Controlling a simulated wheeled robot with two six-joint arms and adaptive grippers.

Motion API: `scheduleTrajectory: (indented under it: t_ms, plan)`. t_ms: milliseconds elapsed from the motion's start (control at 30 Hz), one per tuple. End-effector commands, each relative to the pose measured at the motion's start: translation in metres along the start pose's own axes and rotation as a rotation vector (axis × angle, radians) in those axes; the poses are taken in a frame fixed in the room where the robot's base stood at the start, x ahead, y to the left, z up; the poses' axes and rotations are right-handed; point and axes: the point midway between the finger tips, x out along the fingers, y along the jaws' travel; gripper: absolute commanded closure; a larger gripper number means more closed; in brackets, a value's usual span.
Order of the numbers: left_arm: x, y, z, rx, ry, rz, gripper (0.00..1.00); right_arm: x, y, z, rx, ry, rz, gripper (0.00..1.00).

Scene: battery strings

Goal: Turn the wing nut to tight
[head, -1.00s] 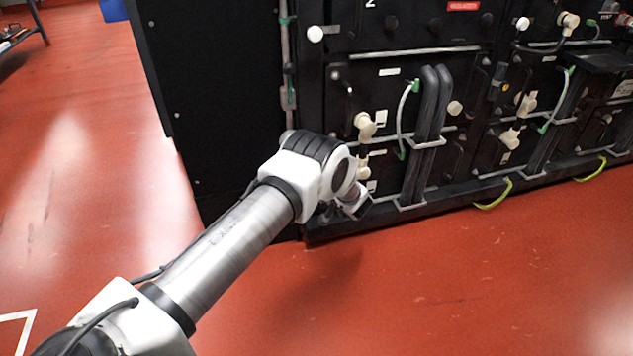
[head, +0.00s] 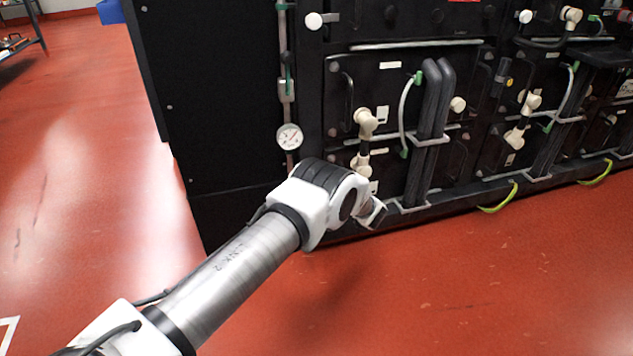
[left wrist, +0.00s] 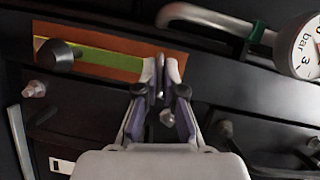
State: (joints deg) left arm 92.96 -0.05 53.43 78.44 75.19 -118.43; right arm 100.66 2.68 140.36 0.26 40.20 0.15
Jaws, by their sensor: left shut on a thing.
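My left gripper (left wrist: 160,75) is in the left wrist view, its two fingertips close together over an orange and green strip (left wrist: 105,62). It is shut on a small part that I take to be the wing nut. The fingertips hide most of that part, so its shape and angle cannot be made out. My right gripper is not in view.
A round pressure gauge (left wrist: 308,48) marked bar is at the upper right of the left wrist view, beside a grey pipe (left wrist: 205,15). A dark knob (left wrist: 58,55) stands at the strip's left end. Black cables (head: 432,120) run down the rack. The red floor (head: 450,290) is clear.

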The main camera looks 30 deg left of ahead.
Motion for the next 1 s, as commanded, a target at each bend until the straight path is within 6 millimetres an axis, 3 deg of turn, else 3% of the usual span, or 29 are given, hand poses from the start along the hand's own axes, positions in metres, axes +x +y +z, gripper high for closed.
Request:
scheduleTrajectory:
  t_ms: [667,700,733,767,1000]
  plan:
    - [0.0000,-0.0004,-0.0016,0.067,0.005,-0.028,1.00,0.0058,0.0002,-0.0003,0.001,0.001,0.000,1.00]
    - [0.0000,-0.0005,-0.0016,0.067,0.005,-0.028,0.82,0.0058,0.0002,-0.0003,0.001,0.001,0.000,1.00]
    - [0.0000,-0.0004,-0.0016,0.067,0.005,-0.028,0.72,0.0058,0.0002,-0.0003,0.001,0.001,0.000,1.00]
    - [0.0000,-0.0004,-0.0015,0.067,0.004,-0.028,0.68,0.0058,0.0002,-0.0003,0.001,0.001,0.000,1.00]
    - [-0.0001,0.0000,-0.0008,0.067,0.003,-0.028,0.68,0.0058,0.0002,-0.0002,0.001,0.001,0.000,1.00]
